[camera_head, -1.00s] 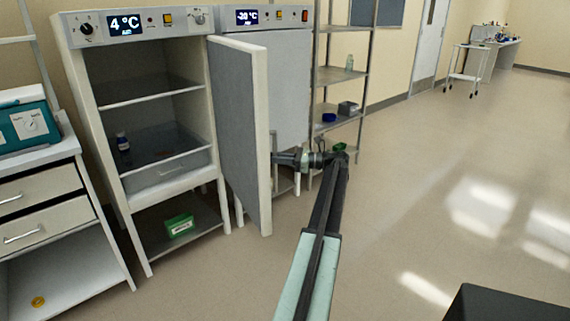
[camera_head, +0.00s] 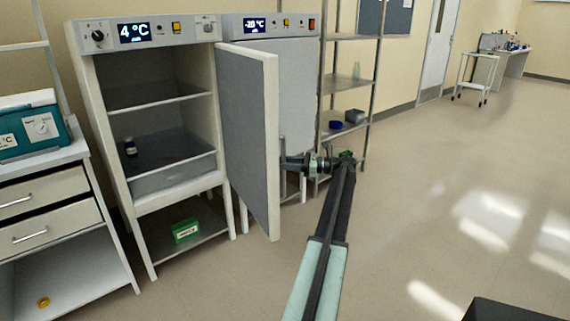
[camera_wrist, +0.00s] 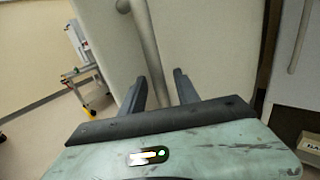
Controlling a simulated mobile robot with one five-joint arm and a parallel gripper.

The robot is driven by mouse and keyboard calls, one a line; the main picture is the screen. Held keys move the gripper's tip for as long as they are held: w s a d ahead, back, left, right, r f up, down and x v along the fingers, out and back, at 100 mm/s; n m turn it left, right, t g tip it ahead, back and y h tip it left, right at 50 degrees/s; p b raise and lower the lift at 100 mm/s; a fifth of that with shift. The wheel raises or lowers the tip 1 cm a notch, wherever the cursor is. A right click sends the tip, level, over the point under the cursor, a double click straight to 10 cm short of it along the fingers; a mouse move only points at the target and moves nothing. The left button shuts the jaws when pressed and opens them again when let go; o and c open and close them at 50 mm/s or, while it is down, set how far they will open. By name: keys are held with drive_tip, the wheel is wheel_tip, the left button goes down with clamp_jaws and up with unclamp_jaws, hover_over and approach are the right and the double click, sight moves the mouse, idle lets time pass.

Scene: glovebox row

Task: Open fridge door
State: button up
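The fridge (camera_head: 88,130) with the 4 °C display stands open at the left, its shelves in view. Its door (camera_head: 248,140) is swung well out, its grey inner face towards the head camera. The door's outer face (camera_wrist: 215,40) and a pale vertical bar handle (camera_wrist: 143,32) fill the middle of the wrist view. My gripper (camera_head: 287,162) is at the outer side of the door, its tips partly hidden in the head view. In the wrist view my gripper (camera_wrist: 165,75) has its fingers apart, with the handle's lower part between them and a gap visible on the right.
A second unit (camera_head: 293,85) with a -20 °C or similar display stands behind the door. A drawer bench (camera_head: 45,195) with a teal device (camera_head: 35,125) is at left. The floor (camera_head: 430,190) to the right is clear.

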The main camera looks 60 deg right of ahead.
drive_tip(key=shift+s, duration=0.1)
drive_tip(key=v, duration=0.7)
drive_tip(key=shift+s, duration=0.25)
